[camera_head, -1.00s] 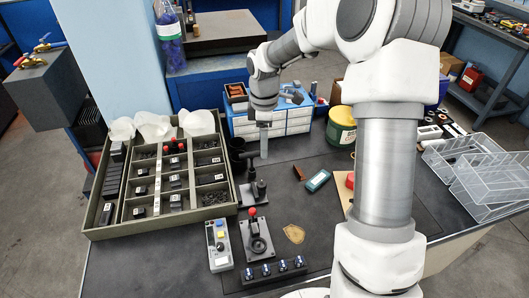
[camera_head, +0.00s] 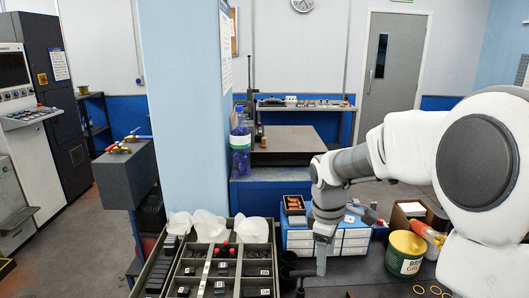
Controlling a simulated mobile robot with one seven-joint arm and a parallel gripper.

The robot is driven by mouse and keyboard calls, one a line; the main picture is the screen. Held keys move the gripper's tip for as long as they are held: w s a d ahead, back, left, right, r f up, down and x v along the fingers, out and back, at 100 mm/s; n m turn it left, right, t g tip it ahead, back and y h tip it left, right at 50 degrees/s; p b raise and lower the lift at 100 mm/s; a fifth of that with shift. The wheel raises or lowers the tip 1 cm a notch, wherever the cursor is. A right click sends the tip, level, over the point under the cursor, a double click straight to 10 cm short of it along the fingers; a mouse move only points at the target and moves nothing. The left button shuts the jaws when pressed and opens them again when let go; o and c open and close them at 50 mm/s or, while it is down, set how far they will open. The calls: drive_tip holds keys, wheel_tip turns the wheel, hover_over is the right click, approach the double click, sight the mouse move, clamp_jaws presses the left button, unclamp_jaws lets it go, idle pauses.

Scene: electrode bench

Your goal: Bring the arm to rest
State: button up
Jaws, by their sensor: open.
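My arm comes in from the right in the head view and bends down over the bench. My gripper (camera_head: 321,265) points down at the lower middle, in front of the blue and white drawer unit (camera_head: 355,240). Its fingers are small and seen edge-on, and nothing shows held between them. It appears clear of the compartment tray to its left.
A compartment tray (camera_head: 171,274) with dark blocks and white cloths stands at lower left. A green and cream tub (camera_head: 404,256) stands right of the drawers. A blue bottle (camera_head: 240,148) stands behind by the pillar (camera_head: 186,110). A dark cup (camera_head: 288,259) is close beside my gripper.

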drive_tip(key=s+r+m+t, duration=0.1)
drive_tip(key=s+r+m, duration=0.2)
drive_tip(key=s, duration=0.4)
drive_tip(key=s+r+m+t, duration=0.2)
drive_tip(key=s+r+m, duration=0.1)
drive_tip(key=s+m, duration=0.2)
drive_tip(key=s+r+m+t+y, duration=0.1)
drive_tip(key=s+r+m, duration=0.2)
drive_tip(key=s, duration=0.7)
drive_tip(key=shift+a+r+m+t, duration=0.3)
drive_tip(key=shift+a+r+m, duration=0.05)
drive_tip(key=shift+m, duration=0.15)
